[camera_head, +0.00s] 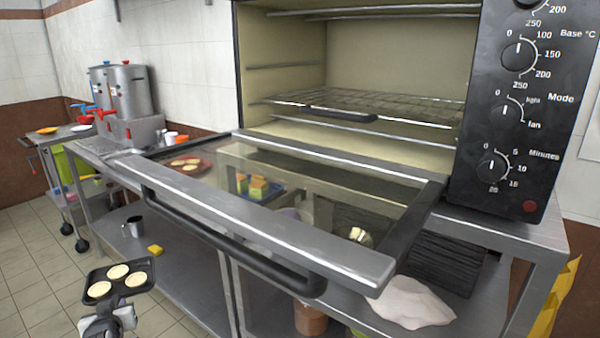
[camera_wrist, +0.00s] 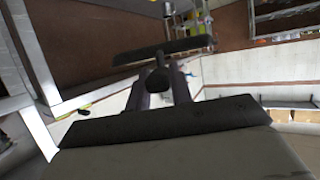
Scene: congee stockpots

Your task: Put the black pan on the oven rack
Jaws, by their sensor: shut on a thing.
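The black pan (camera_head: 118,280) is at the lower left of the head view, with three round pale cakes in it. My gripper (camera_head: 110,318) is shut on the pan's handle, below the pan in the picture. In the wrist view the gripper (camera_wrist: 160,88) has the dark handle between its fingers, and the pan (camera_wrist: 163,50) shows edge-on beyond. The oven (camera_head: 243,60) stands open, its glass door (camera_head: 280,215) folded down flat. The wire oven rack (camera_head: 385,105) sits inside, with a dark handle at its front edge, and looks empty. The pan is apart from the oven, left of its door.
The lowered door juts out over a steel table with a lower shelf (camera_head: 185,275). A mug (camera_head: 135,227) and yellow sponge (camera_head: 155,250) are on that shelf. Steel stockpots (camera_head: 130,92) stand at the back left. A trolley (camera_head: 62,150) stands at far left. The tiled floor is clear.

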